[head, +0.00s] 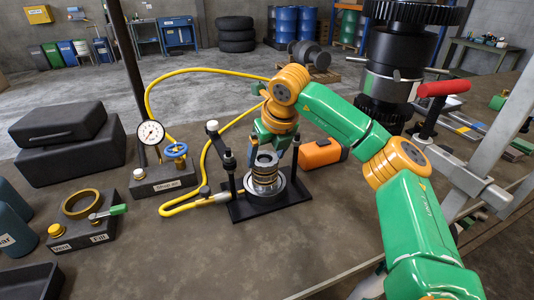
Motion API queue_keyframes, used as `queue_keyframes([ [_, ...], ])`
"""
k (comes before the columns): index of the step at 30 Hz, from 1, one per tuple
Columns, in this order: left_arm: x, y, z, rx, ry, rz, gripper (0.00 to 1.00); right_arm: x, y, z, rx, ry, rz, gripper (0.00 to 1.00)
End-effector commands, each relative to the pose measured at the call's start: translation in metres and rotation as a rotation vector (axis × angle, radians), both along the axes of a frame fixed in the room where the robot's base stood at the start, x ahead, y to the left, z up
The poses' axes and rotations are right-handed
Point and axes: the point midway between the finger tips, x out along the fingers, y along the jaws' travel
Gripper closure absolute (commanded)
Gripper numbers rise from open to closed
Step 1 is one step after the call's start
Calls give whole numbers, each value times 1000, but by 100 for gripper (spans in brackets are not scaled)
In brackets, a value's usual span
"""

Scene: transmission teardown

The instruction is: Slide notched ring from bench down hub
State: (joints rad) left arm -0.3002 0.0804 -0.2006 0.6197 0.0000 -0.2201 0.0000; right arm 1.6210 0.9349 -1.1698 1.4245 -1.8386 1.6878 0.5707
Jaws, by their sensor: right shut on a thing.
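The hub (264,183) stands upright on a black base plate (242,208) on the bench, with stacked metal rings around it. My right gripper (273,153) reaches down over the top of the hub, one finger on either side. It is shut on a pale metal ring (265,159) at the hub's top, which looks like the notched ring. The notches are too small to make out, and I cannot tell how far the ring sits around the hub. My left gripper is not in view.
A yellow hose (189,208) runs to the hub fixture. A gauge (151,133) and a shop air block (163,180) stand left of it. An orange case (321,153) lies behind right. A brass ring (81,204) rests on a block at left. The bench front is clear.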

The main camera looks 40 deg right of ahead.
Motion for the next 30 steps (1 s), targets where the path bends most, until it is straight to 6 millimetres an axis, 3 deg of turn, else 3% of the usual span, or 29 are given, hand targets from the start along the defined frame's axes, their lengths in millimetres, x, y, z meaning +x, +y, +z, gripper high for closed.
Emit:
queue_keyframes([
  [3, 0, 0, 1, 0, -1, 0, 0, 0, 0, 1, 0, -1, 0, 92],
  [4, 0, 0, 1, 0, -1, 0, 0, 0, 0, 1, 0, -1, 0, 11],
  [6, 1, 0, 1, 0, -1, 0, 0, 0, 0, 1, 0, -1, 0, 0],
  [14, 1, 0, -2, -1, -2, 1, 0, -2, 1, 7, 0, -2, 0, 0],
  [24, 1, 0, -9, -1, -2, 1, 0, -25, 4, 64, 0, -2, 0, 0],
  [30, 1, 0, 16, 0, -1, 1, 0, -27, 4, 91, -1, -1, 1, 0],
])
